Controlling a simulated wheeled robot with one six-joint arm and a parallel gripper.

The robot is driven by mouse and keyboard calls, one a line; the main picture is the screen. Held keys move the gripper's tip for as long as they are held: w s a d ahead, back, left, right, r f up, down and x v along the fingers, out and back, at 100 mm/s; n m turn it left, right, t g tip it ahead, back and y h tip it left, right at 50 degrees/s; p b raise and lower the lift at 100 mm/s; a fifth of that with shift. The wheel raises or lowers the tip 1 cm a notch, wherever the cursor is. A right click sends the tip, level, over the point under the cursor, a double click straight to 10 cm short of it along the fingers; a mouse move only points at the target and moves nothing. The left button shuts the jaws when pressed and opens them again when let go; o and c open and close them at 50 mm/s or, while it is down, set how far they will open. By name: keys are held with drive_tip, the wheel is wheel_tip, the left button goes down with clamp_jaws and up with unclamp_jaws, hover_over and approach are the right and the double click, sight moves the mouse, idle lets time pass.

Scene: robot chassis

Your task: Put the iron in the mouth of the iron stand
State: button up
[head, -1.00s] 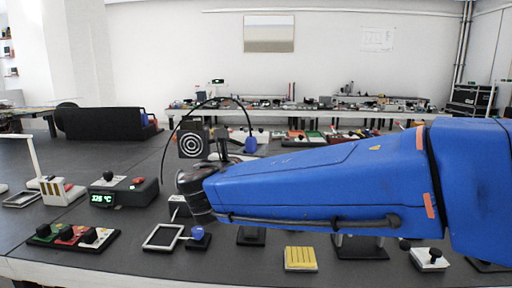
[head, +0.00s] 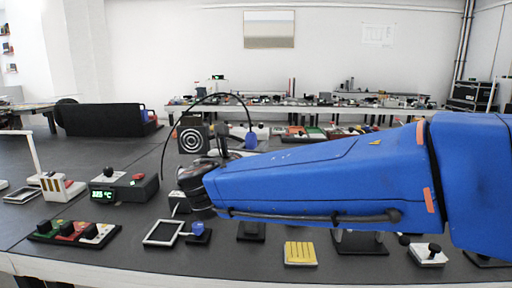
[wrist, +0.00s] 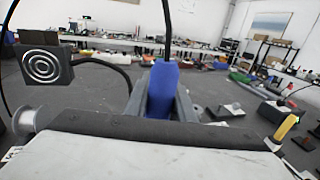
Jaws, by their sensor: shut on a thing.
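My gripper (wrist: 161,92) is shut on the blue handle of the iron (wrist: 161,84); a grey finger stands on either side of it. In the head view the iron's blue handle (head: 251,141) shows just beyond my blue arm, above the table, with a black cable arching up and left from it. The iron's tip is hidden. I cannot surely pick out the iron stand; a black base with metal legs (head: 360,243) is partly hidden under my arm.
A black plate with white rings (head: 192,138) stands left of the gripper. A temperature box (head: 123,187), a switch board (head: 73,232), a white-framed pad (head: 163,232), a blue knob (head: 198,229) and a yellow block (head: 300,253) occupy the dark table. My arm blocks the right side.

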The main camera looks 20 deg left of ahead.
wheel_tip(320, 180, down, 8)
drive_tip(key=shift+f, duration=0.15)
idle(4.0)
drive_tip(key=o, duration=1)
drive_tip(key=shift+o, duration=0.2)
drive_tip(key=s, duration=1.7)
drive_tip(key=shift+s+a, duration=0.2)
wheel_tip(320, 180, up, 10)
